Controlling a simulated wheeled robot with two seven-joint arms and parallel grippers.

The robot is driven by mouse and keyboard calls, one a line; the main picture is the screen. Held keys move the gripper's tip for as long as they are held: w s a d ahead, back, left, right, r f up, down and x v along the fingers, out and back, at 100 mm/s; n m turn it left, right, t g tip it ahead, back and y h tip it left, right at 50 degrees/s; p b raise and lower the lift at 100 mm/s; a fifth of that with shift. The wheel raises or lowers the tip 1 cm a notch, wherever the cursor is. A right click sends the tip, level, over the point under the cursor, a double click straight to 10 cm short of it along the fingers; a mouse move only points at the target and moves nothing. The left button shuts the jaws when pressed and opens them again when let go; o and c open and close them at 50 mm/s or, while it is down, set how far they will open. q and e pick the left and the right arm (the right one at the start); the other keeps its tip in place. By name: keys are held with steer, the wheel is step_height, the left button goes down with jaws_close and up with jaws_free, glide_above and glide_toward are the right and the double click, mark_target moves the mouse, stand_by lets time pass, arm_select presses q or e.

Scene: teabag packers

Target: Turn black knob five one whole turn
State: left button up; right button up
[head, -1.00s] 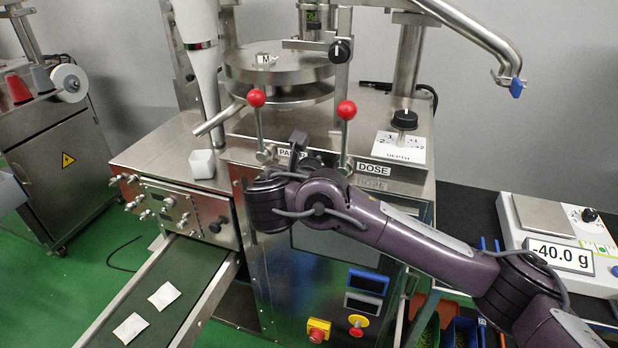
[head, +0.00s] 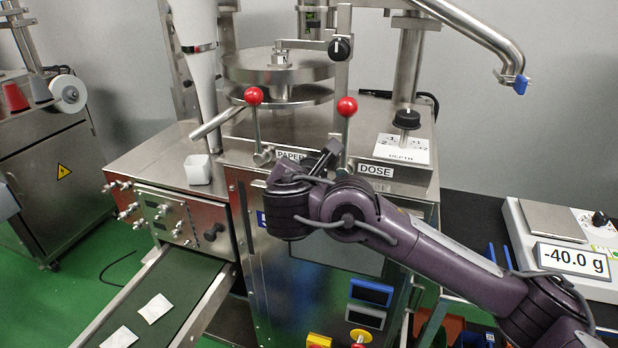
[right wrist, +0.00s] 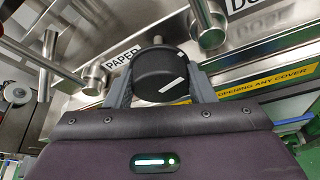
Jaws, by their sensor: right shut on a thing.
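A black knob (right wrist: 158,72) with a white mark on its face sits on the machine's front, just below the PAPER label (right wrist: 122,57). In the right wrist view my right gripper (right wrist: 161,80) has one finger on each side of the knob and is shut on it. The white mark lies on a slant. In the head view my right gripper (head: 327,156) reaches the front below the PAPER and DOSE labels, tilted to the right, and the knob is hidden there. No number on the knob is readable. My left gripper is not in view.
Two red-ball levers (head: 254,97) (head: 346,107) rise close above the gripper. Other black knobs show on the post (head: 340,47), the DEPTH plate (head: 407,118) and the left panel (head: 213,231). A conveyor (head: 185,286) carries teabags. A scale (head: 562,240) stands at the right.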

steer(key=o, duration=1)
steer(key=v, duration=0.7)
steer(key=shift+s+r, duration=0.15)
steer(key=shift+s, duration=0.25)
